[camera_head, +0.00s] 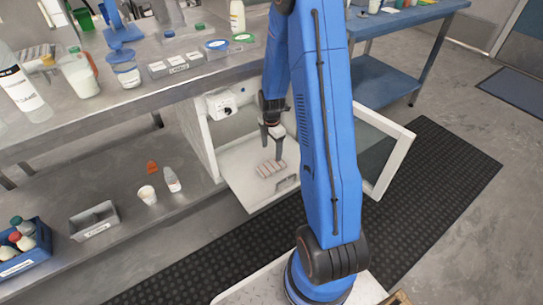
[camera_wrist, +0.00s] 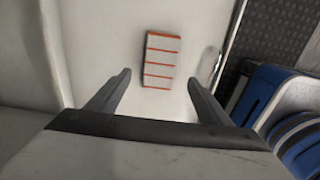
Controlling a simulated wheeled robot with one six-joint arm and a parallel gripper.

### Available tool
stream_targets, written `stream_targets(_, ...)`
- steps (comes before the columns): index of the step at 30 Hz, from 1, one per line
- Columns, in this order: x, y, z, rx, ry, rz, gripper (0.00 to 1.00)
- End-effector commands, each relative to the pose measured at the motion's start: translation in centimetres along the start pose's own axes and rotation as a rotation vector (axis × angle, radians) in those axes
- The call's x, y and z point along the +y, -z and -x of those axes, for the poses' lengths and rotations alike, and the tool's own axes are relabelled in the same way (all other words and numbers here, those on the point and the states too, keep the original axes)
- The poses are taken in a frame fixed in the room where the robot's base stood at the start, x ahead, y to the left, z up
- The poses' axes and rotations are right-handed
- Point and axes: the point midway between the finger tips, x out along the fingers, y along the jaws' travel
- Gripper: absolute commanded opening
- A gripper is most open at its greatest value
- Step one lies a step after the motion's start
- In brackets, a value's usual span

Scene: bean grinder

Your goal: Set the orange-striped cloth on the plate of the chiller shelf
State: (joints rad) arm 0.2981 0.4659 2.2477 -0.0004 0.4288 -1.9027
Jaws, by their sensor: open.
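The orange-striped cloth (camera_wrist: 161,60) is a small pale folded block with orange stripes. It lies on the white plate of the chiller shelf (camera_head: 240,182), near its front part; it also shows in the head view (camera_head: 270,169). My gripper (camera_head: 271,141) points down inside the open chiller, just behind and above the cloth. In the wrist view its two fingers (camera_wrist: 157,82) are apart with nothing between them, and the cloth shows beyond the fingertips. The gripper looks apart from the cloth.
The chiller door (camera_head: 389,150) stands open to the right, with a dark floor mat (camera_head: 440,175) beneath. Left, the lower shelf holds a cup (camera_head: 147,195), a small bottle (camera_head: 172,180), a metal tray (camera_head: 94,221) and a blue crate (camera_head: 22,255). The bench above holds bottles and lids.

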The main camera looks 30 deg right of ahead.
Motion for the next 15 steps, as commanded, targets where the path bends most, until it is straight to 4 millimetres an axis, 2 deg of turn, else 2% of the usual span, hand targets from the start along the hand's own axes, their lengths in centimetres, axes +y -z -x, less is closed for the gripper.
stream_targets(3, 0.1, 0.0, 1.4, -0.001, -0.002, 0.000, 0.73)
stream_targets(11, -0.1, 0.4, 3.4, -0.003, -0.009, -0.026, 0.73)
stream_targets(15, -0.6, 1.6, 6.8, -0.009, -0.036, -0.115, 0.73)
